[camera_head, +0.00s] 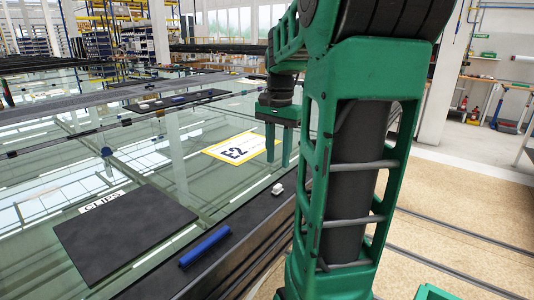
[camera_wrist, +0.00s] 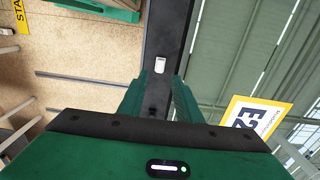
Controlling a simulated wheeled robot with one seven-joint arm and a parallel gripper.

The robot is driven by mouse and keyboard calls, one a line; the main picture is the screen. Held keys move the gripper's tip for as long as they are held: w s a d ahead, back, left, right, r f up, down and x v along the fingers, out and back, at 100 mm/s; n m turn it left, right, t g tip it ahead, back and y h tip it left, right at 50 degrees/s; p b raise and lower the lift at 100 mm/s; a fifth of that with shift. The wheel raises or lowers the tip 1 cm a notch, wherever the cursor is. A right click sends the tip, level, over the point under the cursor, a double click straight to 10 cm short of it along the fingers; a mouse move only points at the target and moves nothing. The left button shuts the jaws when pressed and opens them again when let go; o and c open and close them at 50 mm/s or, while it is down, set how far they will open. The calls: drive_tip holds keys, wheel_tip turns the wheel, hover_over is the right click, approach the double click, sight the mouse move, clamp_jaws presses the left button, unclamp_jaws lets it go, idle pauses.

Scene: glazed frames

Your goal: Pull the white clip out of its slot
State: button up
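The white clip (camera_head: 277,189) sits on the black edge strip of the glass table in the head view. It also shows in the wrist view (camera_wrist: 159,66), on the dark strip just beyond my fingertips. Its slot cannot be made out. My gripper (camera_head: 278,160) points down above the clip, with its two green fingers apart and nothing between them. In the wrist view my gripper (camera_wrist: 160,84) has one finger on each side of the strip, roughly lined up with the clip. I cannot tell the exact height above the clip.
A blue bar (camera_head: 205,246) lies on the same black strip, nearer the camera. A dark mat (camera_head: 125,232) labelled CLIPS lies on the glass at left. A yellow-edged E2 card (camera_head: 240,149) lies beyond the strip. Open floor is at right.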

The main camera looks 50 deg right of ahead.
sight(277, 186)
drive_tip(key=shift+w+d+f, duration=0.1)
drive_tip(key=shift+f, duration=2.1)
drive_tip(key=shift+w+d+f, duration=0.1)
drive_tip(key=shift+f, duration=2.1)
clamp_jaws()
drive_tip(key=shift+w+r, duration=0.1)
